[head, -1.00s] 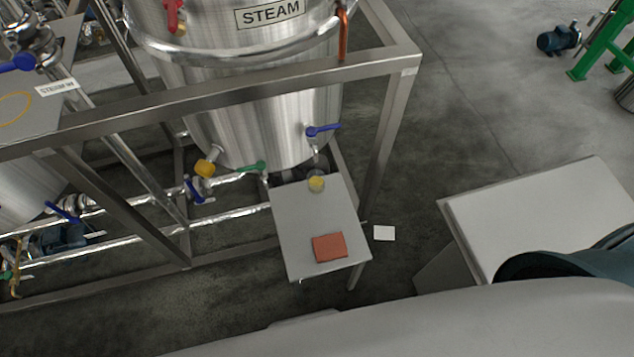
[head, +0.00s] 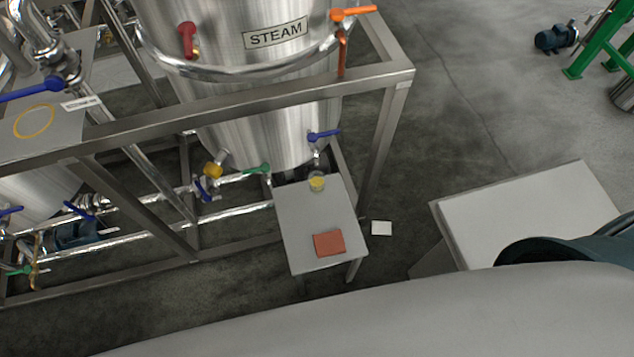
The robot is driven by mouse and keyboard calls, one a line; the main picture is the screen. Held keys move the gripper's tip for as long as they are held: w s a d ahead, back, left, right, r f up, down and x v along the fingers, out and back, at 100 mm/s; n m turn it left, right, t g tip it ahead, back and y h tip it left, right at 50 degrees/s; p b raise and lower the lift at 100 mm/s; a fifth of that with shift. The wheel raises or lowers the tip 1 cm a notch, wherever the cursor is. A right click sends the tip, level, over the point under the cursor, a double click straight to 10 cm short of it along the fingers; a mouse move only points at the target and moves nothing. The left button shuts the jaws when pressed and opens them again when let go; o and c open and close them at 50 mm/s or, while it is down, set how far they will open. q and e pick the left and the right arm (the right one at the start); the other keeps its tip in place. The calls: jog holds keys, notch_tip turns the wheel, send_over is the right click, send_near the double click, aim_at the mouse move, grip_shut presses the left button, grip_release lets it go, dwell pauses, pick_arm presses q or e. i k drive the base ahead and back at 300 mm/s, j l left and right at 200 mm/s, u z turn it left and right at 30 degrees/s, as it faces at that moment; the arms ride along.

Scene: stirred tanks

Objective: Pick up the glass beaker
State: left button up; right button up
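The glass beaker (head: 317,182) is small and clear with yellow contents. It stands upright near the back edge of a small grey table (head: 298,223), under a blue-handled valve (head: 322,135) on the steel tank. Neither of my grippers shows in the head view, so nothing is seen touching the beaker.
An orange-red block or cloth (head: 329,243) lies near the table's front edge. A steel frame (head: 250,112) surrounds the tank (head: 262,135) behind the table. A white sheet (head: 381,228) lies on the floor to the right. A pale box-like surface (head: 525,210) stands further right.

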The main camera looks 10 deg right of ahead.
aim_at(316, 180)
jog(key=z, duration=1.55)
jog(key=k+j, duration=0.55)
